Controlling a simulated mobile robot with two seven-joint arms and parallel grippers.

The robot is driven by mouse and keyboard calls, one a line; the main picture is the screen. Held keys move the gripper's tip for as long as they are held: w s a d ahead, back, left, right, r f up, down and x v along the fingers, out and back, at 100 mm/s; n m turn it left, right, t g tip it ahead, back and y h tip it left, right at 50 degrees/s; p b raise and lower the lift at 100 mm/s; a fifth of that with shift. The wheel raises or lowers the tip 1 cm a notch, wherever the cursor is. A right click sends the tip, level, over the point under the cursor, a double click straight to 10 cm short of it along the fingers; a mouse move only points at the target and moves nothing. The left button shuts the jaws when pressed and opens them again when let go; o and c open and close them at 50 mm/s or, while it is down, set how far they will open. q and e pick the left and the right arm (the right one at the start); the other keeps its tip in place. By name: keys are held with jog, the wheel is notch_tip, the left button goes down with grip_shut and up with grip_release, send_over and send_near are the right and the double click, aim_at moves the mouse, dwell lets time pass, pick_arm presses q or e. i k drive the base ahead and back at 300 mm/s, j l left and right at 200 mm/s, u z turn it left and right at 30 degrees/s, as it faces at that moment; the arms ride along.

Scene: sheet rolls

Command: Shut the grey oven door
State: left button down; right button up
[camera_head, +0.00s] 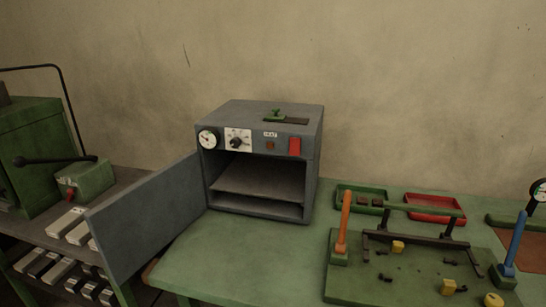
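The grey oven (264,158) stands on the green table against the wall. Its front is open and shows a shelf (258,180) inside with nothing on it that I can see. The grey oven door (148,219) is swung wide open to the left, hinged at the oven's left front edge. The door's free end reaches out past the table's left edge toward me. A gauge, a dial and a red switch sit on the panel above the opening. Neither of my grippers shows in the head view.
A green table (225,252) has clear room before the oven. On its right are a green fixture board (350,285) with an orange handle (345,222) and a blue handle (515,238), plus green and red trays (434,205). A rack with metal bars (66,222) stands left, near the door.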

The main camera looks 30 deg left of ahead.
aim_at(129, 228)
jog(key=j, duration=0.5)
jog(key=k+j+z, duration=0.15)
jog(key=j, duration=0.9)
jog(key=j+z, duration=0.15)
jog(key=j, duration=0.4)
jog(key=k+j, duration=0.15)
jog(key=j, duration=0.35)
jog(key=k+j+z, duration=0.1)
jog(key=j, duration=0.4)
jog(key=k+j+z, duration=0.1)
jog(key=j, duration=0.4)
jog(key=k+j, duration=0.15)
jog(key=j, duration=0.35)
jog(key=k+j+z, duration=0.1)
jog(key=k, duration=0.25)
jog(key=i+j, duration=0.15)
jog(key=i, duration=0.15)
jog(key=l, duration=0.25)
jog(key=i+u, duration=0.05)
jog(key=i, duration=0.05)
